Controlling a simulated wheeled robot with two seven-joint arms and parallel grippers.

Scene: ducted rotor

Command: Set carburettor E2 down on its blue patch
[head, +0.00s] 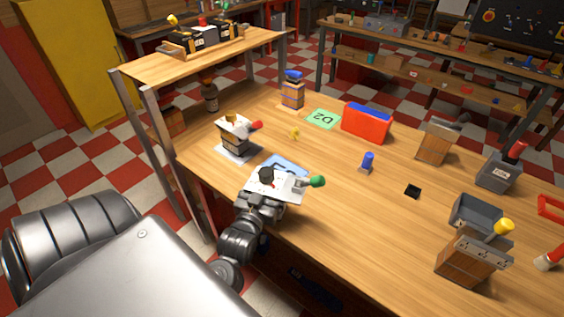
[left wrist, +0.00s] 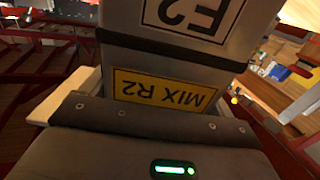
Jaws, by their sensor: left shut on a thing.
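Carburettor E2 (head: 288,187) has a pale top plate, a black round part and a green knob on its right. Its E2 label (left wrist: 190,14) and a yellow MIX R2 label (left wrist: 165,90) show upside down in the left wrist view. My left gripper (head: 262,204) is shut on its body near the front edge of the table. The blue patch (head: 287,161) lies just behind the carburettor, which partly covers it in the head view. I cannot tell whether the carburettor's underside touches the table. My right gripper is not in view.
A carburettor with a red knob (head: 236,138) stands close by on the left, beside a raised wooden shelf (head: 135,72). A red box (head: 366,124), a green D2 patch (head: 323,119) and a small blue part (head: 367,161) lie farther back. Several other units stand on the right.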

